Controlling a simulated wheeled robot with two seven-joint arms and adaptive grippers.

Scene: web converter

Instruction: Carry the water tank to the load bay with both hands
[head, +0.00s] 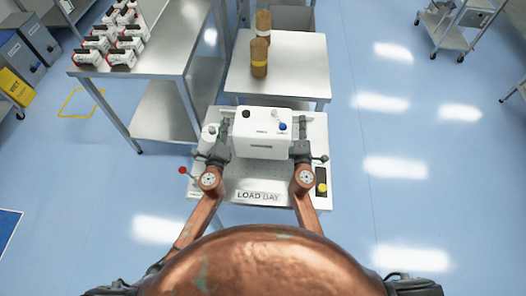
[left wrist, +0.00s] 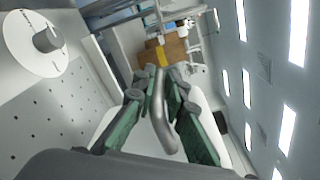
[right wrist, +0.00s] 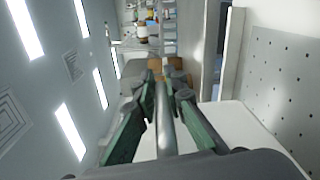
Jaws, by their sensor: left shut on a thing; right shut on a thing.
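The water tank (head: 262,146) is a white box with a black cap and a blue knob on top. It is upright over the load bay (head: 236,187), a pale perforated plate with a LOAD BAY label on its front edge. I cannot tell whether the tank touches the plate. My left gripper (head: 220,140) is at its left side, shut on a metal handle bar, as the left wrist view (left wrist: 160,88) shows. My right gripper (head: 302,143) is at its right side, shut on the other handle bar, also seen in the right wrist view (right wrist: 164,90). The tank's underside is hidden.
A steel table (head: 285,68) with two brown bottles (head: 259,57) stands just behind the load bay. A bench (head: 170,52) with several red and white boxes is at the left. A white cylinder (head: 207,139) and red-tipped lever (head: 183,170) are left of the tank.

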